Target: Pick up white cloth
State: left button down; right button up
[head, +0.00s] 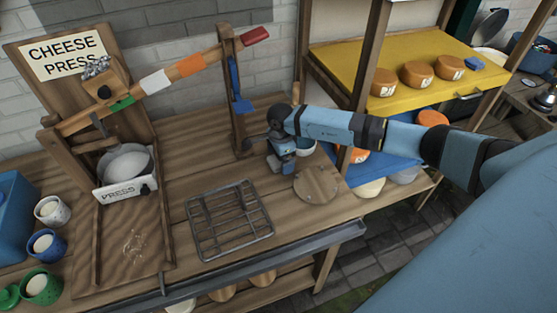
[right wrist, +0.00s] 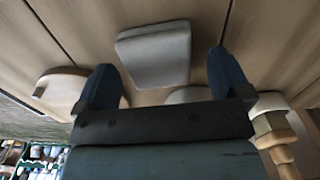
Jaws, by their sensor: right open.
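A white folded cloth (right wrist: 155,50), a thick rounded block, lies on the wooden surface in the right wrist view. My right gripper (right wrist: 165,70) is open there, its two blue fingers spread with the cloth beyond and between their tips. I see no contact between fingers and cloth. In the head view my right gripper (head: 282,160) is low over the back right of the wooden bench, and I cannot make out the cloth there. My left gripper is not in view.
A round wooden board (head: 317,184) and a wire rack (head: 229,219) lie on the bench near my right gripper. A wooden post (head: 236,90) of the cheese press and the shelf post (head: 368,60) flank it. Cheeses (head: 417,75) sit on the yellow shelf.

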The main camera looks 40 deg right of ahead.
jog(key=shift+f, duration=0.3)
jog(key=c, duration=1)
jog(key=shift+r, duration=0.1)
